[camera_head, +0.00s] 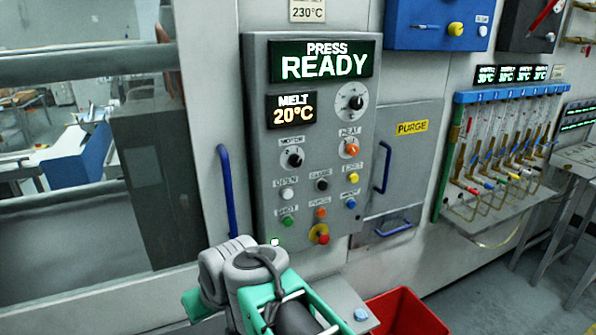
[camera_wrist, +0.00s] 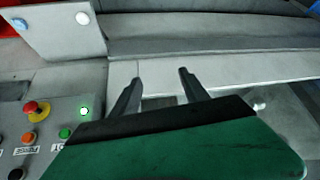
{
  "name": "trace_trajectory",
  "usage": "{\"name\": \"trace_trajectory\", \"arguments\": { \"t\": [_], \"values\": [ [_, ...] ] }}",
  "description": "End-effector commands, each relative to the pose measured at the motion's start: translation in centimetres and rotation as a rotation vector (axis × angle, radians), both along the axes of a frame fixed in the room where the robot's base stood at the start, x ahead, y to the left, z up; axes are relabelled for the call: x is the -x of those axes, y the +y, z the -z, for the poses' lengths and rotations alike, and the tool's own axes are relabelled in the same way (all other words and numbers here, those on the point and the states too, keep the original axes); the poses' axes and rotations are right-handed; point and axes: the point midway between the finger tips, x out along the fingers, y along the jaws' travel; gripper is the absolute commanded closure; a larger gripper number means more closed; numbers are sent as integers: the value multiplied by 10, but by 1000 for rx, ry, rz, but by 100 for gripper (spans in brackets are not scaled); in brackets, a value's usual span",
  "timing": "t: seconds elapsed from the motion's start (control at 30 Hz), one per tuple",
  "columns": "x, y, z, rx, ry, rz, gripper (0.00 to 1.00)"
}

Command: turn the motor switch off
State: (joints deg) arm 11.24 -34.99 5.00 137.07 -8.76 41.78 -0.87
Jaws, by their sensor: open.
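The motor switch (camera_head: 294,157) is a black round knob under the "MOTOR" label on the grey control panel (camera_head: 262,100) in the head view. It has a pale mark, but its setting is too small to tell. My arm shows below the panel in the head view, with the gripper end hidden there. In the wrist view, my gripper (camera_wrist: 160,78) has two dark fingers apart with nothing between them. It is beside the panel's lower edge, away from the motor switch. The wrist view shows only the panel's lower controls.
Close to the motor switch are the orange heat knob (camera_head: 351,149), a white button (camera_head: 288,193) and a black knob (camera_head: 321,184). A red and yellow stop button (camera_head: 320,234) is lower. Blue handles (camera_head: 227,190) flank the panel. A red bin (camera_head: 405,315) stands below.

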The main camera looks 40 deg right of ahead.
Motion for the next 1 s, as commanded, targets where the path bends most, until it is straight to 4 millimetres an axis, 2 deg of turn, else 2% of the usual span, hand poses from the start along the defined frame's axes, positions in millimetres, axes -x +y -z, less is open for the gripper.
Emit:
{"name": "trace_trajectory", "arguments": {
  "t": [0.03, 0.07, 0.1, 0.17, 0.2, 0.3, 0.4, 0.5, 0.6, 1.0],
  "values": [
    [-24, -31, 0, -11, -93, 56, 48],
    [-40, -49, -8, -15, -164, 80, 48],
    [-58, -78, -23, -18, -265, 116, 48],
    [-77, -124, -48, -13, -419, 167, 48],
    [-83, -156, -66, -4, -518, 201, 48],
    [-79, -228, -111, 33, -743, 269, 48],
    [-59, -276, -148, 72, -907, 311, 48],
    [-43, -300, -171, 97, -999, 331, 48],
    [-43, -306, -181, 100, -1027, 332, 48],
    [-107, -326, -182, 99, -1024, 333, 48]
  ]
}}
